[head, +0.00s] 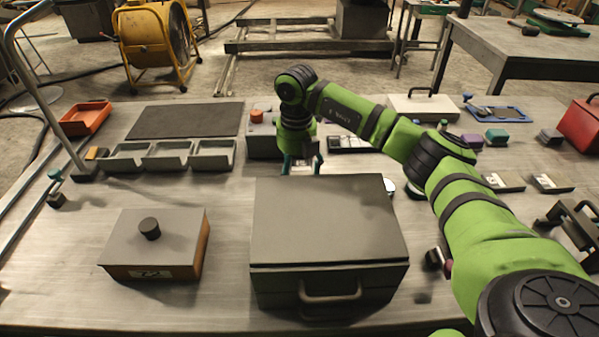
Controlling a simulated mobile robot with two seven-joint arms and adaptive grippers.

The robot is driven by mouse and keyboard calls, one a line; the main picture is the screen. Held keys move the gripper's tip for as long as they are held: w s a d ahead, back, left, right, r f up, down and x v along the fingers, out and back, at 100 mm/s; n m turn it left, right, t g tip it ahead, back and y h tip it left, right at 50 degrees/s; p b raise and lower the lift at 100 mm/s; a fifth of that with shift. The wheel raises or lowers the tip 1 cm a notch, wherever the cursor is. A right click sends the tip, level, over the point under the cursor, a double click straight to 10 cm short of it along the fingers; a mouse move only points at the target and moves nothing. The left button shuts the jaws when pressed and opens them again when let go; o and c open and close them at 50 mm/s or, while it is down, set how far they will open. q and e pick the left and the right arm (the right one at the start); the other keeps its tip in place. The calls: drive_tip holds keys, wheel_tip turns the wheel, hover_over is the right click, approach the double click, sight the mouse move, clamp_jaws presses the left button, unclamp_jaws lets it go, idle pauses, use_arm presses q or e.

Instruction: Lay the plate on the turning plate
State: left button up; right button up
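My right arm reaches in from the right. Its gripper (301,165) points down at the table just behind the large grey case. The case partly hides the fingertips, so I cannot see whether they are open or hold anything. A small pale round thing (388,186) shows in part beside the case's right rear corner, under my arm; I cannot tell if it is the plate. A round pale disc (556,16) on a green base lies on the far table at the top right; it may be the turning plate. My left gripper is not in view.
The large grey case (328,222) and a lidded box (155,245) stand in front. Grey bins (168,155), a dark mat (187,120) and an orange tray (85,118) lie at left. A pale lidded box (422,106) and red case (582,124) stand right. Clear table separates the front boxes.

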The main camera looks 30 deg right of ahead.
wheel_tip(320, 180, up, 4)
drive_tip(key=shift+w+f+b, duration=0.1)
drive_tip(key=shift+b, duration=0.35)
drive_tip(key=s+d+r, duration=0.6)
drive_tip(key=s+r, duration=0.1)
drive_tip(key=s, duration=0.3)
drive_tip(key=shift+r+b, duration=0.2)
drive_tip(key=shift+b, duration=0.2)
